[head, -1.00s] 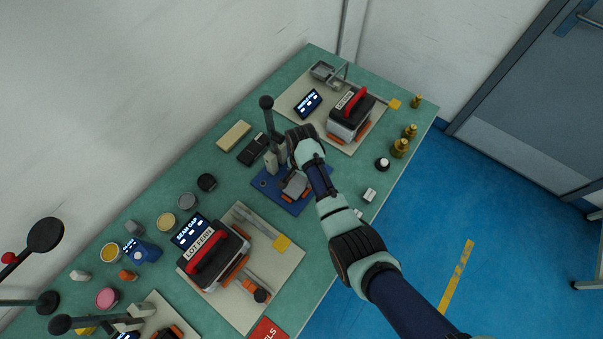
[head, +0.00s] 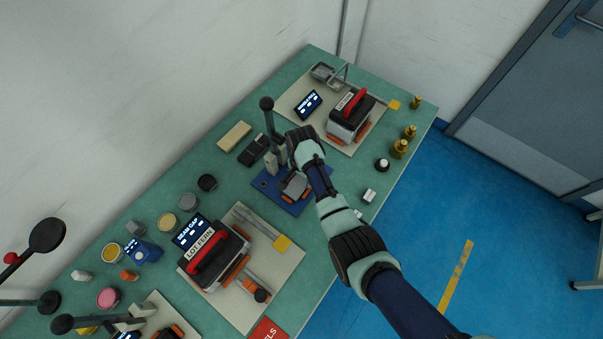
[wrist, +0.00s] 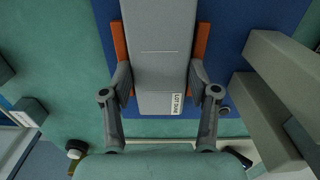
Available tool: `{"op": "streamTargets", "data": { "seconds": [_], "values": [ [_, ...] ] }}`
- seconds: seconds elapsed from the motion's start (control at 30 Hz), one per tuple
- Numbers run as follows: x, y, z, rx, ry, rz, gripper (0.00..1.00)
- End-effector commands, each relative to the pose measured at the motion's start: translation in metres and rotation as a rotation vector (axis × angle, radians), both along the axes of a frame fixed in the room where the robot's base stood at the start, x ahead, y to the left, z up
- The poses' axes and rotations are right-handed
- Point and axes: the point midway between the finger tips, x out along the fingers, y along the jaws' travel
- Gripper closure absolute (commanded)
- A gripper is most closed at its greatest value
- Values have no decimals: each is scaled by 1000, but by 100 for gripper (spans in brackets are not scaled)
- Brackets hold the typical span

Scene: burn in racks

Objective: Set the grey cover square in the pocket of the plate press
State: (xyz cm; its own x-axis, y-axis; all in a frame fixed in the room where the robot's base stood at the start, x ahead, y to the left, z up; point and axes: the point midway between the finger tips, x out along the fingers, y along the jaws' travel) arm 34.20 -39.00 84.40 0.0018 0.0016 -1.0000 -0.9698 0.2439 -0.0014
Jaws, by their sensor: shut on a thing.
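The grey cover (wrist: 157,55) is a long block with a small white lot label. It lies between the two fingers of my gripper (wrist: 160,82) in the wrist view, and the fingers are shut on its sides. In the head view the cover (head: 294,185) is over the blue base of the plate press (head: 266,184), with my gripper (head: 303,178) above it. Orange strips (wrist: 202,42) show along both sides of the cover. The pocket floor is hidden under the cover, so I cannot tell whether the cover is fully seated.
Grey upright blocks (wrist: 285,65) of the press stand close on the right in the wrist view. The press lever (head: 267,113) rises behind my gripper. Trays with red-handled units (head: 214,258) lie on both sides along the green bench (head: 328,235).

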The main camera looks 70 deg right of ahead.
Motion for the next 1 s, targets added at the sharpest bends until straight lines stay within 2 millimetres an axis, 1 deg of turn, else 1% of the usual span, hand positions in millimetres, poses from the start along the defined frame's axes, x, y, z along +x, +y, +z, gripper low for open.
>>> {"op": "streamTargets", "data": {
  "seconds": [0.3,0.33,0.5,0.83,0.93,1.0],
  "values": [
    [0,0,-1,-1,-1,0,94],
    [0,0,-1,-1,-1,0,38],
    [0,0,-1,-1,-1,0,11],
    [0,0,0,0,-1,0,11],
    [1,-1,10,-3,-2,0,11],
    [1,-1,24,-4,-3,0,11]
  ]
}}
